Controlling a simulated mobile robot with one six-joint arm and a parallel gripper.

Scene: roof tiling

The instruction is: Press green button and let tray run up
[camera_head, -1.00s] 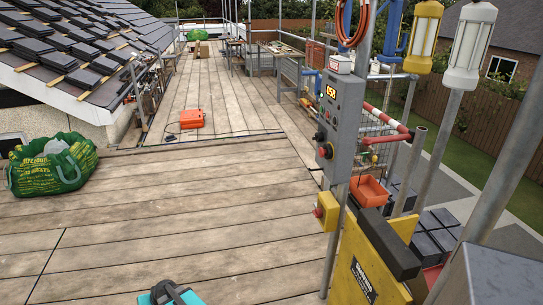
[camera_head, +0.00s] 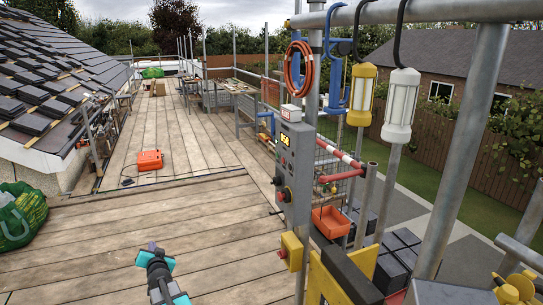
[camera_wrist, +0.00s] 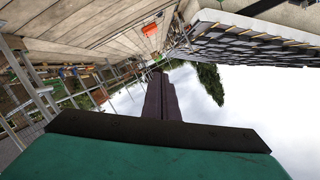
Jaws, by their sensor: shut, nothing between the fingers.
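A grey control box (camera_head: 296,165) with a lit display stands on a scaffold post right of centre in the head view. A dark knob and a red button (camera_head: 281,196) are on its left side. A green button cannot be made out. A yellow box (camera_head: 292,251) with a red button sits lower on the post. An orange-red tray (camera_head: 331,222) is behind the post; I cannot tell if it is the tray meant. My gripper (camera_head: 152,247) is at the lower left, empty, well away from the box. Its shut fingers (camera_wrist: 162,98) show in the wrist view.
Dark tiles (camera_head: 397,262) are stacked beyond the post. A scaffold tube crosses the top right, with hanging lamps (camera_head: 400,105). An orange case (camera_head: 150,160) lies on the planks, and a green bag (camera_head: 20,216) is at the left edge. The middle planks are clear.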

